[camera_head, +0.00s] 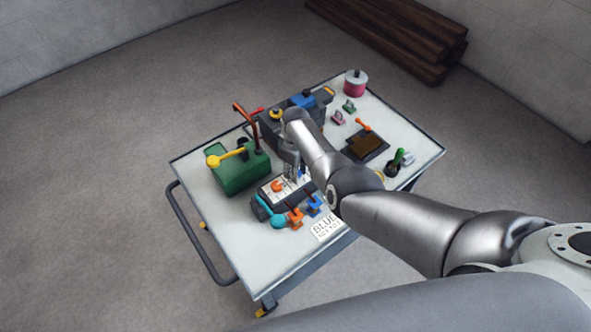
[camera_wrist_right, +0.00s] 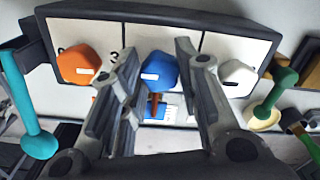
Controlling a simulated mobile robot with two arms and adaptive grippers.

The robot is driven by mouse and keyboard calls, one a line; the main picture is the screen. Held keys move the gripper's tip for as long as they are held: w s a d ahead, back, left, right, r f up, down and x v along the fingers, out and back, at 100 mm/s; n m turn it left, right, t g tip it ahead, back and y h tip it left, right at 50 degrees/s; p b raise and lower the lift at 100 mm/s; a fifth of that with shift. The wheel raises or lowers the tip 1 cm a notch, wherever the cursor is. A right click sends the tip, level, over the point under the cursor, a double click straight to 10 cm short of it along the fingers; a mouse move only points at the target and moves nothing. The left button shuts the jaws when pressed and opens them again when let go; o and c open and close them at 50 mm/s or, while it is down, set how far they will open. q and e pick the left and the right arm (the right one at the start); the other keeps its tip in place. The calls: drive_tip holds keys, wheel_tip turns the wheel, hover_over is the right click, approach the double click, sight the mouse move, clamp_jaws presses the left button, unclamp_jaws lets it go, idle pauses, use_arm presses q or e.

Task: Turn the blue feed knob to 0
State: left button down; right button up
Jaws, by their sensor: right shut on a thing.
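The blue feed knob (camera_wrist_right: 158,70) sits in the middle of a white panel (camera_wrist_right: 130,32) in the right wrist view, between an orange knob (camera_wrist_right: 78,66) and a white knob (camera_wrist_right: 238,77). A white mark shows on its lower left face. My right gripper (camera_wrist_right: 158,62) is shut on the blue knob, one finger on each side. The fingers hide parts of the panel, and I cannot read the blue knob's scale. In the head view my right gripper (camera_head: 292,172) reaches down over the panel, near the orange knob (camera_head: 278,187). My left gripper is not in view.
A green box with a yellow-ended lever (camera_head: 238,172) stands left of the panel. Teal (camera_wrist_right: 38,140) and green (camera_wrist_right: 283,82) levers flank it. A card reading BLUE (camera_head: 326,228) lies at the cart's front. The cart top's left front corner is clear.

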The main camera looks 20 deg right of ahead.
idle(0.4)
drive_tip(key=o, duration=1)
drive_tip(key=shift+r, duration=6.05)
drive_tip(key=shift+f, duration=0.1)
